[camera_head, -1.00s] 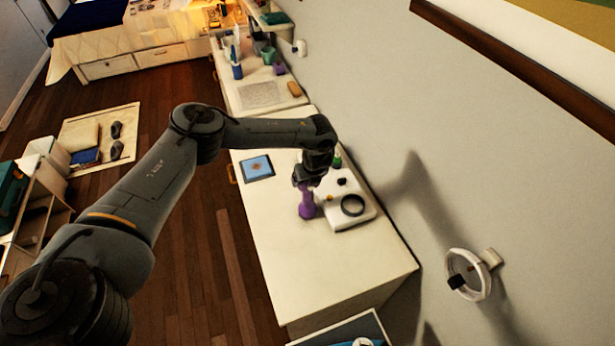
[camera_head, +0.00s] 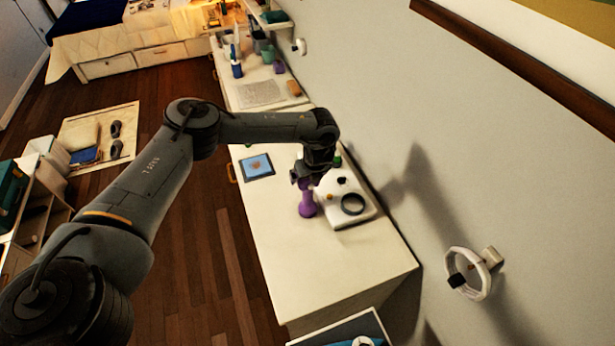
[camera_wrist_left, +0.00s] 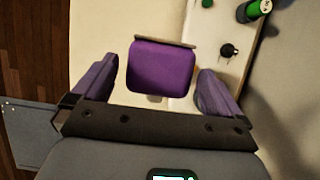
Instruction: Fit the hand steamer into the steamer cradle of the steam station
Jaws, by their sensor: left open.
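The purple hand steamer (camera_head: 307,204) stands at the left edge of the white steam station (camera_head: 357,217), on the white cabinet top. The station carries a black ring (camera_head: 352,204) and a dark knob. I cannot tell whether the steamer's lower end sits in the cradle. My left gripper (camera_head: 305,182) is over the steamer's upper end. In the left wrist view, the hand steamer (camera_wrist_left: 160,68) lies between the open fingers of my left gripper (camera_wrist_left: 157,82), with narrow gaps on both sides. The steam station (camera_wrist_left: 212,50) shows at right. My right gripper is not in view.
A tablet (camera_head: 257,167) lies on the cabinet top (camera_head: 330,280), left of the station. A green bottle (camera_wrist_left: 257,8) stands beside the station. The wall is close on the right, with a white ring holder (camera_head: 470,274). The front of the cabinet top is clear.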

